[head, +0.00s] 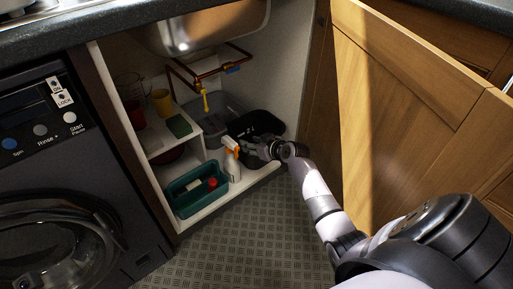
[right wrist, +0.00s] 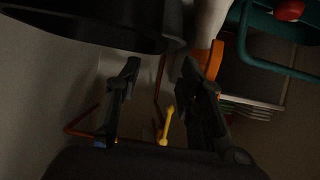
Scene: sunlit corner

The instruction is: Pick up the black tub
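The black tub (head: 262,121) stands at the back right inside the open cupboard under the sink. My right gripper (head: 256,149) is at the tub's near side, low in the cupboard, just right of the spray bottle. In the right wrist view the tub's dark curved wall (right wrist: 90,32) fills the upper left. The two fingers (right wrist: 161,68) stand apart below it, with no object clearly between them. I cannot tell whether a finger touches the tub. My left gripper is not in view.
A white spray bottle with orange trigger (head: 232,165) stands close left of the gripper. A teal basket (head: 183,207) sits front left. A grey bin (head: 205,109) and yellow-handled copper pipes (head: 204,98) are behind. The wooden door (head: 385,110) is open to the right.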

